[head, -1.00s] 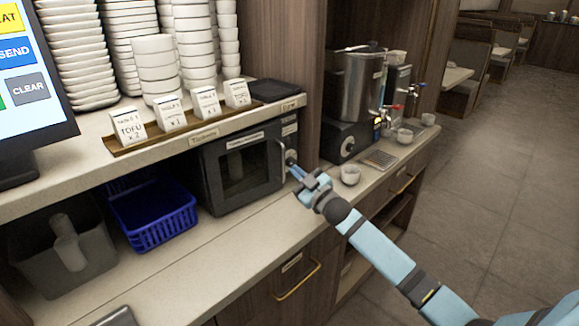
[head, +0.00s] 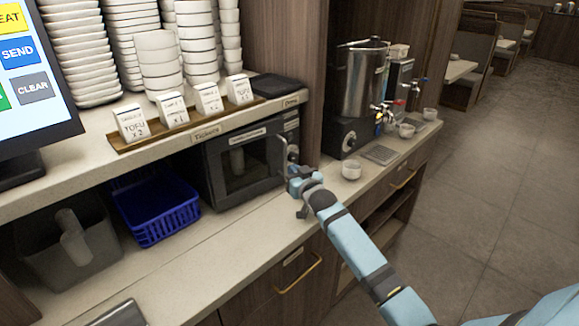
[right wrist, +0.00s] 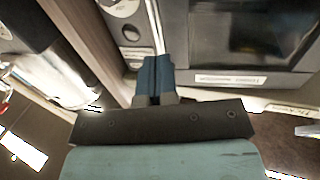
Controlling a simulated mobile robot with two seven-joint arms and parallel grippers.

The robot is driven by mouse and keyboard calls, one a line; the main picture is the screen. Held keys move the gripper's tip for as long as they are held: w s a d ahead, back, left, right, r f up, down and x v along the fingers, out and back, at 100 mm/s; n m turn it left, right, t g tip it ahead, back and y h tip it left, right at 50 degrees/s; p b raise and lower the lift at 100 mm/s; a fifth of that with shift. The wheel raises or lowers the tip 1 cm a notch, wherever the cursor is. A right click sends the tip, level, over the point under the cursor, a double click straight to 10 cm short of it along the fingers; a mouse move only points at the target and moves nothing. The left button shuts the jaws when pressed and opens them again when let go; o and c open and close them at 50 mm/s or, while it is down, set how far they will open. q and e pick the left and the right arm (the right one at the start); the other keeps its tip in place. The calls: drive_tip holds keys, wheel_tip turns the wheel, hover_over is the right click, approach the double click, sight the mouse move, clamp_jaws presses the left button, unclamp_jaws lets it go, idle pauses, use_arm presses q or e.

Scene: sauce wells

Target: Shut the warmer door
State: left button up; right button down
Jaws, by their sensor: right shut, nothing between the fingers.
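The warmer (head: 212,172) is a dark box under the shelf, with a windowed front door (head: 262,182) and a pale upright shape behind the glass. A vertical handle (head: 283,152) is at the door's right edge. I cannot tell whether the door is fully flush or slightly ajar. My right gripper (head: 291,172) is shut and empty just in front of the warmer's right side, near the handle; contact is unclear. In the right wrist view its blue fingertips (right wrist: 155,75) are together beside the warmer's knob panel (right wrist: 130,33), with the door window (right wrist: 240,35) at right. My left gripper is out of view.
A blue basket (head: 155,212) and a grey bin with a scoop (head: 75,255) are left of the warmer. An urn (head: 362,85) and small cups (head: 351,170) stand to the right. The counter (head: 200,262) in front of the warmer is mostly clear.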

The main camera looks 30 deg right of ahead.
sight(286, 162)
drive_tip(key=shift+w+d, duration=0.15)
drive_tip(key=shift+w, duration=1.35)
drive_tip(key=w, duration=0.3)
drive_tip(key=shift+w+d, duration=0.1)
drive_tip(key=shift+d, duration=0.15)
drive_tip(key=shift+r, duration=0.25)
drive_tip(key=shift+r, duration=0.1)
